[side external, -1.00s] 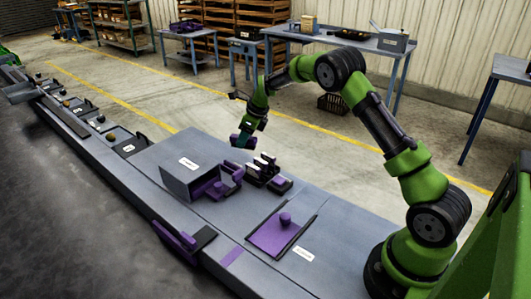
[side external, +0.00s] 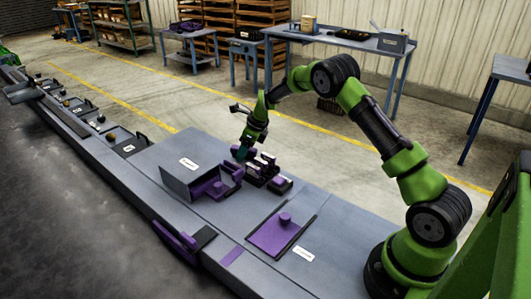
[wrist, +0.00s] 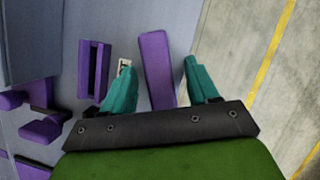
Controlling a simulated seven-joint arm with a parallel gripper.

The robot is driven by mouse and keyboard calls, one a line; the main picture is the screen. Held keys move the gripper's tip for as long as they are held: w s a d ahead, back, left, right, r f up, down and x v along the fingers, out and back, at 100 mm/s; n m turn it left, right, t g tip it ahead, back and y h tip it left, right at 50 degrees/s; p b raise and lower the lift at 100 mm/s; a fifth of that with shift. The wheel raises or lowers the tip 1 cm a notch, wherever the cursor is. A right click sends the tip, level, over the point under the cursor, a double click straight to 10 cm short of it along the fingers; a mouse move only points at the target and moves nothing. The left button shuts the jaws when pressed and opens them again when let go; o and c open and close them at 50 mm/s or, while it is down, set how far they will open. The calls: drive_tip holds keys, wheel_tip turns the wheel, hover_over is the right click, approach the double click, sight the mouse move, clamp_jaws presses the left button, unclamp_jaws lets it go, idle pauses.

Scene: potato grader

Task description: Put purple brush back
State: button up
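The purple brush (wrist: 157,70) shows in the wrist view as a long purple bar between the teal fingers of my gripper (wrist: 160,80). A gap shows beside the bar, clearest on the right. I cannot tell whether the fingers touch the brush lower down. In the side view my gripper (side external: 242,154) is low, at the far-left end of the dark holder (side external: 280,184), with purple around its fingers. The holder carries upright dark, pale and purple pieces. The brush's lower part is hidden.
A grey box (side external: 184,181) with purple parts (side external: 220,187) stands close in front of my gripper. A purple tray (side external: 270,238) with a knob (side external: 285,218) is to the right. The bench edge and open floor (wrist: 250,80) are right in the wrist view.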

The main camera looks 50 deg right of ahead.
drive_tip(key=s+a+r+n, duration=0.2)
drive_tip(key=s+r+n, duration=0.15)
drive_tip(key=r, duration=0.55)
drive_tip(key=s+a+r+n, duration=0.15)
drive_tip(key=s+r, duration=0.35)
drive_tip(key=r, duration=0.5)
drive_tip(key=s+a+r+n+t, duration=0.2)
drive_tip(key=s+a+r+n, duration=0.45)
drive_tip(key=s+n, duration=0.3)
drive_tip(key=s+a+f+n, duration=0.1)
drive_tip(key=s+a+n, duration=0.2)
drive_tip(key=s+n, duration=0.3)
drive_tip(key=s+a+n+t, duration=0.1)
drive_tip(key=s+a+n, duration=0.2)
drive_tip(key=s+n, duration=0.4)
drive_tip(key=s, duration=0.3)
drive_tip(key=shift+a+f, duration=0.3)
drive_tip(key=shift+f, duration=0.1)
